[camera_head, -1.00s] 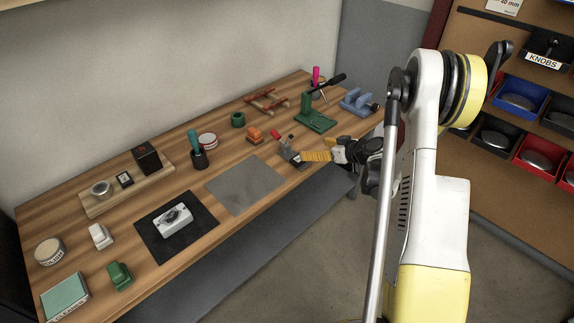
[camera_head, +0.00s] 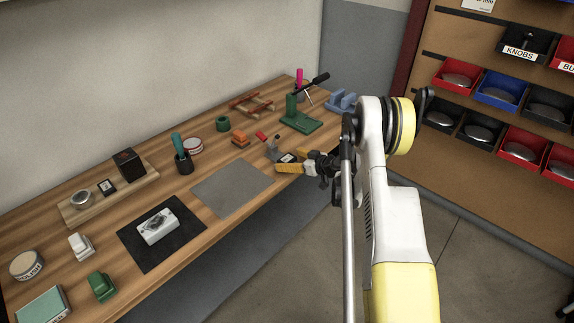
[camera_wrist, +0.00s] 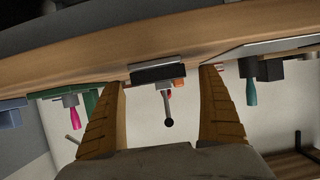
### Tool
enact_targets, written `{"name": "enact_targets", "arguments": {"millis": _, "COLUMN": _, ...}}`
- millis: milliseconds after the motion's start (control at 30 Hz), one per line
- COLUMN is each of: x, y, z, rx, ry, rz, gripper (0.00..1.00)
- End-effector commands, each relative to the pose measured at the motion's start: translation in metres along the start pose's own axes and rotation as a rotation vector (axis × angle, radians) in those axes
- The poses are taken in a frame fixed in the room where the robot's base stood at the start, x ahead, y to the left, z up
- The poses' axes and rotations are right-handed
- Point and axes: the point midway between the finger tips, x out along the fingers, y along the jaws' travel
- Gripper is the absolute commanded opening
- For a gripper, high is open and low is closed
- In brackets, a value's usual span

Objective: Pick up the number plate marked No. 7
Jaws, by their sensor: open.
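A small dark plate with a pale face (camera_head: 286,158) shows by the front edge of the bench, beside a small grey lever fixture (camera_head: 272,151); its marking is too small to read, so I cannot tell if it is No. 7. My gripper (camera_head: 287,161) is open around that spot, with its yellow fingers apart. In the wrist view my gripper (camera_wrist: 164,80) is open and empty, with a dark block (camera_wrist: 158,72) at the bench edge beyond the fingertips, between them. The lever with a black ball end (camera_wrist: 168,122) hangs below it in the picture.
A grey mat (camera_head: 232,187) lies left of my gripper, and a black mat (camera_head: 135,246) bears a white block (camera_head: 157,227). A green press (camera_head: 300,117) and blue vise (camera_head: 342,101) stand at the right end. Another small framed plate (camera_head: 107,187) lies on a wooden board.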

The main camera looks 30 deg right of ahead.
Motion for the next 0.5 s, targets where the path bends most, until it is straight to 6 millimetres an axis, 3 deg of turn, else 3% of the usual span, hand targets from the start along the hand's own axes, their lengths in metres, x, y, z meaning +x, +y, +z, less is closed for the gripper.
{"name": "enact_targets", "arguments": {"millis": 133, "x": 0.0156, "y": 0.0001, "z": 0.0015, "rx": -0.001, "ry": 0.0, "rz": 0.001, "gripper": 0.88}}
{"name": "enact_targets", "arguments": {"millis": 367, "x": 0.0162, "y": 0.0003, "z": -0.0001, "rx": 0.0, "ry": -0.001, "rz": 0.001, "gripper": 0.88}}
{"name": "enact_targets", "arguments": {"millis": 500, "x": 0.0161, "y": 0.0003, "z": -0.0001, "rx": 0.0, "ry": -0.001, "rz": 0.001, "gripper": 0.49}}
